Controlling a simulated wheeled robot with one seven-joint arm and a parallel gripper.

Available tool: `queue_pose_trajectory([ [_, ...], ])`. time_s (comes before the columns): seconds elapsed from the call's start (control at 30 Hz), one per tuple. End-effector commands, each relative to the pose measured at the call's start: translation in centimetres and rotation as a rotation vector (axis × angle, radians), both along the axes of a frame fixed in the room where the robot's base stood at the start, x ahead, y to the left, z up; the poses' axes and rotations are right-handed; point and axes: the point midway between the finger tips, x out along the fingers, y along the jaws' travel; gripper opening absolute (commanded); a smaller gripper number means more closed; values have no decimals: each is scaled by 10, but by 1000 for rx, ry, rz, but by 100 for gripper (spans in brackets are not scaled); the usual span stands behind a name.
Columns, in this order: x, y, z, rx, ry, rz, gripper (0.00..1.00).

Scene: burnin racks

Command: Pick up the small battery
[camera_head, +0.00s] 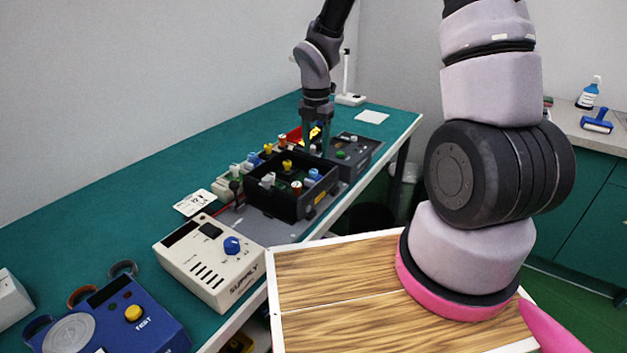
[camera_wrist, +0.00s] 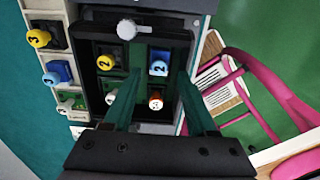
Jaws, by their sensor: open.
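I cannot tell which item is the small battery. My gripper (camera_head: 318,150) is open and points down near the far end of the black tray (camera_head: 281,208). In the wrist view its two green fingers (camera_wrist: 158,90) stand apart over the tray, with nothing seen held between them. Between and beyond the fingers are small dark pieces with round caps: a blue one (camera_wrist: 158,67), an orange one (camera_wrist: 155,99), a white one (camera_wrist: 112,97) and a yellow one (camera_wrist: 105,62). The fingers hide part of the tray.
A pale rack beside the tray holds capped pieces, yellow (camera_wrist: 38,38), blue (camera_wrist: 50,79) and white (camera_wrist: 64,106). A cream supply box (camera_head: 210,262) and blue tester (camera_head: 120,318) stand nearer on the green bench (camera_head: 130,190). A dark unit (camera_head: 362,148) stands behind the tray.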

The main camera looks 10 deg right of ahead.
Motion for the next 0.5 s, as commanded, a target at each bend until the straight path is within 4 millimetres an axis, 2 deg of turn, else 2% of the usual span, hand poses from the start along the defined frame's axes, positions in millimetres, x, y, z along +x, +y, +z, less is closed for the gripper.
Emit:
queue_pose_trajectory([
  [0.1, -1, 1, -18, -1, 2, 0, 57],
  [0.33, -3, 3, -35, -1, 1, -1, 57],
  [0.5, -11, 10, -61, -3, 3, 0, 57],
])
